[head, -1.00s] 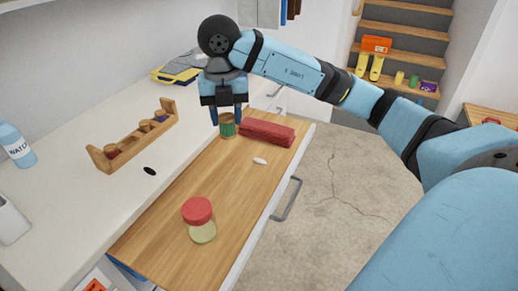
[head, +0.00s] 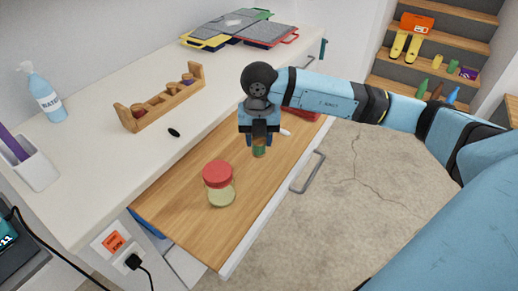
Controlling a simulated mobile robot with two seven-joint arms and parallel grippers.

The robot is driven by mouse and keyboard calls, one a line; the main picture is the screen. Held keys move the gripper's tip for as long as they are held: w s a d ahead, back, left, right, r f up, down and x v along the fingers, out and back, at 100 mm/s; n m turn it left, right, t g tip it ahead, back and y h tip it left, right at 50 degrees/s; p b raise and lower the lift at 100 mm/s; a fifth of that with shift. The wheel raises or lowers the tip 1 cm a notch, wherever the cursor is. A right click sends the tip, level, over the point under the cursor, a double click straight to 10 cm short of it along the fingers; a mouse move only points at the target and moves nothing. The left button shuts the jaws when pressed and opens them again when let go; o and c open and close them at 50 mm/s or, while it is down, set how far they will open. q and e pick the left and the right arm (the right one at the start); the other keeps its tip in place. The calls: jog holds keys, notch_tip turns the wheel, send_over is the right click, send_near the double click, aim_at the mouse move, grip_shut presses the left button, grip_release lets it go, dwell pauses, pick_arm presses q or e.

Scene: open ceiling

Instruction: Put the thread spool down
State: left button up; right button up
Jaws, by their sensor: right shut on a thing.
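The green thread spool (head: 259,152) with brownish ends is in my right gripper (head: 259,144), whose fingers are shut on it and hide its upper part. The gripper points down over the wooden surface (head: 195,215) of the pulled-out drawer. I cannot tell whether the spool touches that wood or hangs just above it. A wooden rack (head: 140,122) holding small spools stands on the white counter to the left. My left gripper is not in view.
A red case (head: 305,112) and a small white object (head: 285,132) lie behind my gripper. A black oval (head: 174,132) lies on the counter. Wood in front of the jar is clear.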

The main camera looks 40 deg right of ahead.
aim_at(259, 150)
notch_tip(259, 150, down, 4)
jog(key=shift+f, duration=0.1)
jog(key=shift+f+b, duration=0.15)
jog(key=shift+b, duration=0.15)
jog(key=o, duration=0.9)
